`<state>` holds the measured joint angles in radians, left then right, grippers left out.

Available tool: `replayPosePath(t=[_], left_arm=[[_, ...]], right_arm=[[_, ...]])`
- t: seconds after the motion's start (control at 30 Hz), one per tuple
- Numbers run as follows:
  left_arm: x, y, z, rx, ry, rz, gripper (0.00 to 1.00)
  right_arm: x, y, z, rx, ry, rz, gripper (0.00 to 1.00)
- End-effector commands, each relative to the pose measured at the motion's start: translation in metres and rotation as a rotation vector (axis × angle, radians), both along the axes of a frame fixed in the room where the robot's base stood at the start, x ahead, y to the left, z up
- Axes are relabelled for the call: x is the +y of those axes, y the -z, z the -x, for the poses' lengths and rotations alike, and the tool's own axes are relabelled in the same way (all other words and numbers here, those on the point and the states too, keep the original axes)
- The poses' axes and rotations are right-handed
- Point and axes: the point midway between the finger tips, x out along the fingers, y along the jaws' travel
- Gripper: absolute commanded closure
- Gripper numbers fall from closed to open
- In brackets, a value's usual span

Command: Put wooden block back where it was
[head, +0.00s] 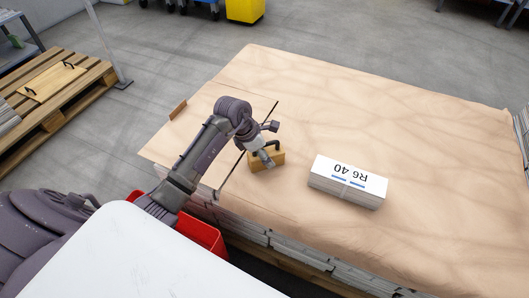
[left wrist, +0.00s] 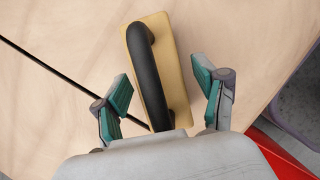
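The wooden block (head: 255,164) with a black handle lies on the brown sheet covering the stack, near its front left edge. In the left wrist view the block (left wrist: 183,92) lies between my fingers, its black handle (left wrist: 145,75) running lengthwise. My left gripper (head: 268,159) is at the block in the head view. In the left wrist view my left gripper (left wrist: 163,82) is open, with one finger on each side of the block and visible gaps to it. Whether the fingertips are level with the block is hard to tell. My right gripper is not in view.
A white bundle marked "R6 40" (head: 347,182) lies right of the block. A small wooden piece (head: 178,109) stands at the sheet's left edge. A red bin (head: 205,238) is below the front edge. A pallet (head: 62,110) holds a board with black handles (head: 50,82). The sheet's right side is clear.

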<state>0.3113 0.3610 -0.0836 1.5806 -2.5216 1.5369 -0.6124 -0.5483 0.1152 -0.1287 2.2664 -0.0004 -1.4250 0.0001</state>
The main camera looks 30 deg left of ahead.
Motion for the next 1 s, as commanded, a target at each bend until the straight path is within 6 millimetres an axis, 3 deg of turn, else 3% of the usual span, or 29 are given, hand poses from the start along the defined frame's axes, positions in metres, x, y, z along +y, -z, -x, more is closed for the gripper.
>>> replayPosePath(t=[0.3, 0.8, 1.0], left_arm=[[0.000, -0.005, 0.000, -0.001, 0.000, 0.001, 0.29], [0.026, -0.095, 0.028, -0.002, 0.001, -0.003, 0.29], [0.030, -0.111, 0.034, 0.000, 0.000, 0.000, 0.29]], right_arm=[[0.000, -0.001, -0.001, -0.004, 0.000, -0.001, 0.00], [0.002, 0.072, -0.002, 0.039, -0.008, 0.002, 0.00], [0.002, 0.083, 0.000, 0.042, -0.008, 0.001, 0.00]])
